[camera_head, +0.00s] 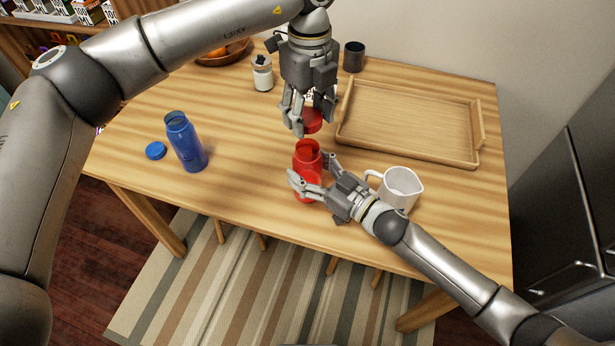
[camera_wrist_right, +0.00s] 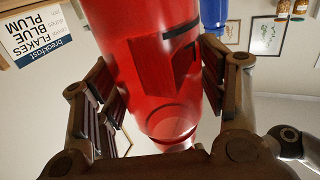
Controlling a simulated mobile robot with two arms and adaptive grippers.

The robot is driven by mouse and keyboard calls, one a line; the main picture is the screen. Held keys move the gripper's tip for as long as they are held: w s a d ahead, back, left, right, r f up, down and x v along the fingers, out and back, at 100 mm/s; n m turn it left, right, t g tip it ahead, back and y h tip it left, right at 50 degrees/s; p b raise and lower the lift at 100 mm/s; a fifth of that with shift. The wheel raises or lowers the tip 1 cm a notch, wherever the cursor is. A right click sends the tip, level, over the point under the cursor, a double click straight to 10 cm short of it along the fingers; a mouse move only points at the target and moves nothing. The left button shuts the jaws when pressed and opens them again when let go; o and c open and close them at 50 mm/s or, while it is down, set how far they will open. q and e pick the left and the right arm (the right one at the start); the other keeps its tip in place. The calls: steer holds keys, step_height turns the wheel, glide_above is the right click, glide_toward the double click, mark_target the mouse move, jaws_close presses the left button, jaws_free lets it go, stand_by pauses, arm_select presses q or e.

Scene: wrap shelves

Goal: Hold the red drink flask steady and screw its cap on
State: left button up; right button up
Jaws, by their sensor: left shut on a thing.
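The red drink flask (camera_head: 307,155) stands upright on the table with its mouth open at the top. My right gripper (camera_head: 312,173) has its fingers on both sides of the flask.
A blue flask (camera_head: 186,142) and its blue cap (camera_head: 155,150) are at the left. A white mug (camera_head: 398,188) stands close to the right gripper. A wooden tray (camera_head: 410,150) lies at the right. A white-labelled jar (camera_head: 262,75), dark cup (camera_head: 354,56) and fruit bowl (camera_head: 222,58) are behind.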

steer(key=c, duration=1)
arm_select(q)
glide_above(309, 142)
steer(key=s, duration=0.2)
steer(key=shift+s+f, duration=0.2)
steer(key=shift+f, duration=2.3)
arm_select(e)
steer(key=shift+c, duration=0.2)
arm_select(q)
steer(key=shift+f, duration=0.1)
steer(key=shift+f, duration=0.8)
steer(key=shift+f, duration=0.55)
